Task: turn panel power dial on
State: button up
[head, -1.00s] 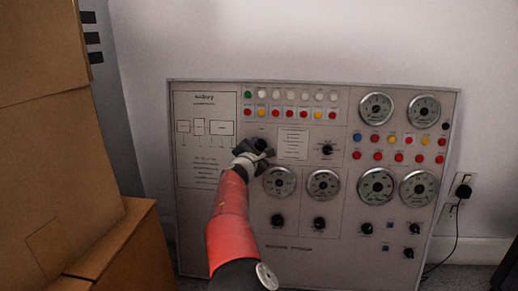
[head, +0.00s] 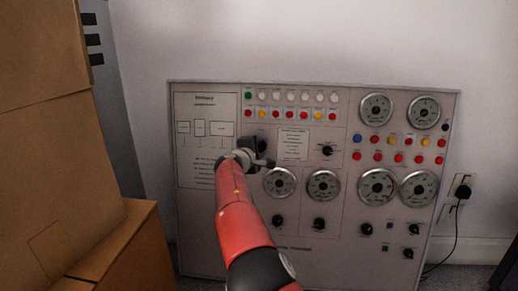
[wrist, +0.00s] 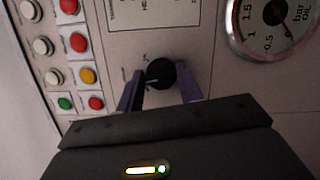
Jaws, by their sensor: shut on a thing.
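The control panel (head: 205,235) leans upright against the wall. A black dial (wrist: 160,73) with a pale pointer line sits between my gripper's two fingers in the wrist view. My gripper (wrist: 162,88) is shut on this dial, one finger on each side of it. In the head view my gripper (head: 264,160) is at the panel's upper left, just above a round gauge (head: 279,183). There my wrist and gripper partly cover the dial. The dial's labels are too blurred to read.
Indicator lamps (head: 290,106) in rows lie above the dial. Another black dial (head: 327,150) is to its right, beyond a printed label (head: 293,142). Cardboard boxes (head: 55,150) stand close on the left. A plug and cord (head: 462,192) are at the right wall.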

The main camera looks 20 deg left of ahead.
jog(key=m, duration=0.2)
jog(key=m+g, duration=0.1)
jog(key=m, duration=0.2)
jog(key=shift+g, duration=0.3)
jog(key=m+g, duration=0.1)
jog(key=m, duration=0.3)
jog(key=shift+d+f+m+y+p, duration=0.1)
jog(key=shift+m+y+p, duration=0.2)
jog(key=shift+m+y, duration=0.1)
jog(key=o, duration=1)
jog(key=b+v, duration=0.1)
jog(key=v, duration=0.6)
jog(key=shift+s+r+b, duration=0.3)
jog(key=shift+s+b, duration=0.05)
